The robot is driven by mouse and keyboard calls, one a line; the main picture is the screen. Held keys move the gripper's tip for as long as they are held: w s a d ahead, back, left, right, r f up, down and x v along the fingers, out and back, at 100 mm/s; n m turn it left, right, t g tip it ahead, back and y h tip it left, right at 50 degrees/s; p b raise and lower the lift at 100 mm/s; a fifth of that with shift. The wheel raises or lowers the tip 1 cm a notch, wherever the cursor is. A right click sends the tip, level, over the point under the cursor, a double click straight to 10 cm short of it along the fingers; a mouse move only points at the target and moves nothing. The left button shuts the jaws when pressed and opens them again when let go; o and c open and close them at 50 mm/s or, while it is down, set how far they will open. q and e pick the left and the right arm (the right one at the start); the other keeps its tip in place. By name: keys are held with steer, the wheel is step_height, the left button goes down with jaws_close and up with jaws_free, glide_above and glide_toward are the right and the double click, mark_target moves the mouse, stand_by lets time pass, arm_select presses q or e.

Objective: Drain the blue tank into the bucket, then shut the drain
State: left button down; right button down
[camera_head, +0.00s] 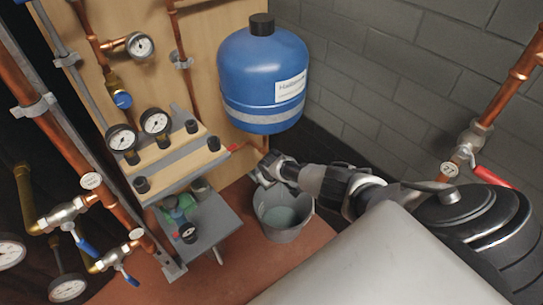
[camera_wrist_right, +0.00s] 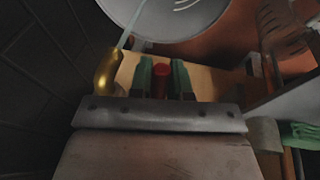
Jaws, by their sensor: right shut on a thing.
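The blue tank (camera_head: 262,75) hangs on the wooden panel with a black cap on top. Below it the grey bucket (camera_head: 272,232) stands on the reddish floor with pale liquid (camera_head: 285,217) inside. My right gripper (camera_head: 266,168) is under the tank, above the bucket. In the right wrist view its green-padded fingers are shut on the red drain handle (camera_wrist_right: 161,80). Left of the handle is a brass spout (camera_wrist_right: 107,72). A thin pale stream (camera_wrist_right: 130,24) runs from it toward the bucket (camera_wrist_right: 175,18). My left gripper is not in view.
Gauges (camera_head: 155,123) and a shelf with black knobs (camera_head: 170,162) are left of the bucket. A grey side table (camera_head: 215,218) holds small items. Copper pipes with valves run at left and right. A grey block wall (camera_head: 400,80) stands behind.

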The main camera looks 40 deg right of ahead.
steer(key=shift+r+g, duration=0.1)
steer(key=shift+g, duration=0.3)
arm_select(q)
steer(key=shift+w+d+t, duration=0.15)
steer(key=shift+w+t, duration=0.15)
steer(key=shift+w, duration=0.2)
arm_select(e)
steer(key=shift+s+r+g, duration=0.1)
steer(key=shift+g, duration=0.2)
steer(key=c, duration=1.1)
jaws_free()
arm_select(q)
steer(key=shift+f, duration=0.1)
arm_select(e)
steer(key=shift+r, duration=0.1)
